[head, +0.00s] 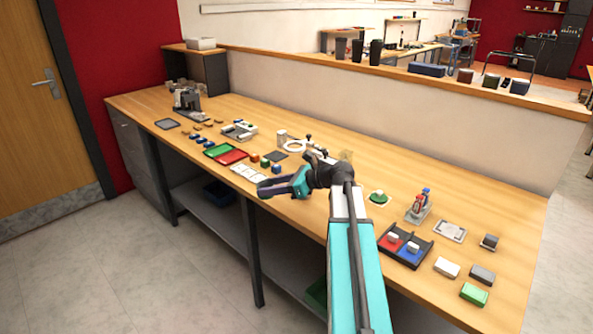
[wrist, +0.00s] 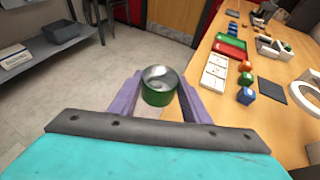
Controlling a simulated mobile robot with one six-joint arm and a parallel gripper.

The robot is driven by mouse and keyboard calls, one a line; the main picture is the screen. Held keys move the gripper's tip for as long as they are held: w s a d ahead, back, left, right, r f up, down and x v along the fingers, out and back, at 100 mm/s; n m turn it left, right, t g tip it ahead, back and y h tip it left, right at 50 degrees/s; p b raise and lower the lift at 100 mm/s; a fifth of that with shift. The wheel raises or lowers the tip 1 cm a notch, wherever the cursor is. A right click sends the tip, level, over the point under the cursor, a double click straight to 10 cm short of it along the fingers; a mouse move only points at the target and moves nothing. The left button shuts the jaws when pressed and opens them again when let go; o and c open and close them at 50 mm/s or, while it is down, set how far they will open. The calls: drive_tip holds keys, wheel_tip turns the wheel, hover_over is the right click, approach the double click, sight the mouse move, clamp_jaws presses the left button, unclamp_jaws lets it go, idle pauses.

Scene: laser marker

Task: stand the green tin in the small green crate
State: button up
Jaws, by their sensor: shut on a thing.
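The green tin (wrist: 160,92) is a short green cylinder with a shiny metal top. In the wrist view my gripper (wrist: 160,95) is shut on it, one purple finger on each side. The tin looks roughly upright, at the bench's front edge with floor behind it. In the head view my gripper (head: 272,187) is at that front edge, and I cannot make out the tin there. A green crate (head: 316,292) shows low under the bench, partly hidden by my arm. I cannot see inside it.
The wooden bench (head: 480,200) holds a green tray (head: 217,150), a red tray (head: 232,157), white cards (head: 249,173), and a black divided tray (head: 405,262). A blue crate (head: 218,193) sits on the low shelf. Bench legs stand below the front edge. Floor in front is clear.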

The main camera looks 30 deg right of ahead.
drive_tip(key=s+a+f+n+g+y, duration=0.1)
drive_tip(key=s+a+f, duration=0.1)
drive_tip(key=a, duration=1)
drive_tip(key=s+a+f+n+g+y, duration=0.1)
drive_tip(key=a+f, duration=0.4)
drive_tip(key=a, duration=0.7)
drive_tip(key=shift+s+n+g+y, duration=0.4)
drive_tip(key=shift+s+n, duration=0.3)
drive_tip(key=shift+s, duration=0.45)
drive_tip(key=shift+a+f, duration=0.1)
drive_tip(key=shift+a, duration=0.05)
